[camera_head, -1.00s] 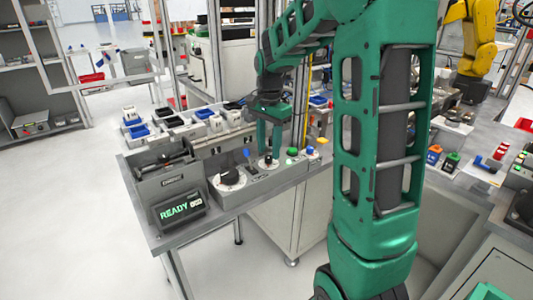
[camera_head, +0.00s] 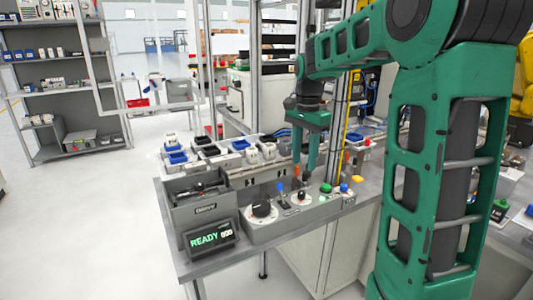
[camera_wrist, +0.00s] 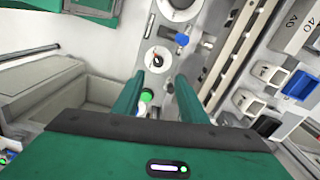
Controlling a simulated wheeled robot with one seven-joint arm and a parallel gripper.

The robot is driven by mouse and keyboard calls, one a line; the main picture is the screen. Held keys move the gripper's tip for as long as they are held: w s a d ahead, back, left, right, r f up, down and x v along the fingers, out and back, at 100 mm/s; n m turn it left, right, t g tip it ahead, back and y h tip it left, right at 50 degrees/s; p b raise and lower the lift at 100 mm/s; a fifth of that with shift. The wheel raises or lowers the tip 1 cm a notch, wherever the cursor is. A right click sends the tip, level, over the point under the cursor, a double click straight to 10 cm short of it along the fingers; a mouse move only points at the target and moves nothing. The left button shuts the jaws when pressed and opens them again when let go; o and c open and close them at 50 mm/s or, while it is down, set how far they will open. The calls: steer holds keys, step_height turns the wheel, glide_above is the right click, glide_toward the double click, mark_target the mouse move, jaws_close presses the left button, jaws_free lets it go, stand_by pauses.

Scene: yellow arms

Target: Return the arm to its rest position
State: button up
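My gripper (camera_head: 309,180) hangs above the grey control panel (camera_head: 262,232), over the area between the small white dial (camera_head: 302,198) and the green button (camera_head: 326,188). Its two green fingers point down. In the wrist view my gripper (camera_wrist: 160,76) has its fingers apart with nothing held between them. The green button (camera_wrist: 147,97) shows beyond the gap, and the small dial (camera_wrist: 158,59) lies just past the fingertips. My green arm reaches in from the right of the head view, bent at the elbow.
A grey bin (camera_head: 204,215) and a display reading READY (camera_head: 211,238) stand left of the panel. A blue-tipped lever (camera_head: 281,190) rises between the dials. Several blue and white parts (camera_head: 177,157) lie behind. A metal post (camera_head: 331,130) stands close beside my gripper. Open floor lies left.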

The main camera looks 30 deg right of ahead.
steer(key=s+f+n, duration=0.3)
steer(key=s, duration=0.6)
steer(key=s+a+f+n, duration=0.1)
steer(key=s+f+n, duration=0.2)
steer(key=s, duration=0.7)
steer(key=s+a+f+n, duration=0.1)
steer(key=s+f+n, duration=0.2)
steer(key=s, duration=0.7)
steer(key=shift+s+a+f, duration=0.2)
steer(key=shift+w+f, duration=0.25)
steer(key=shift+w, duration=0.35)
stand_by(0.6)
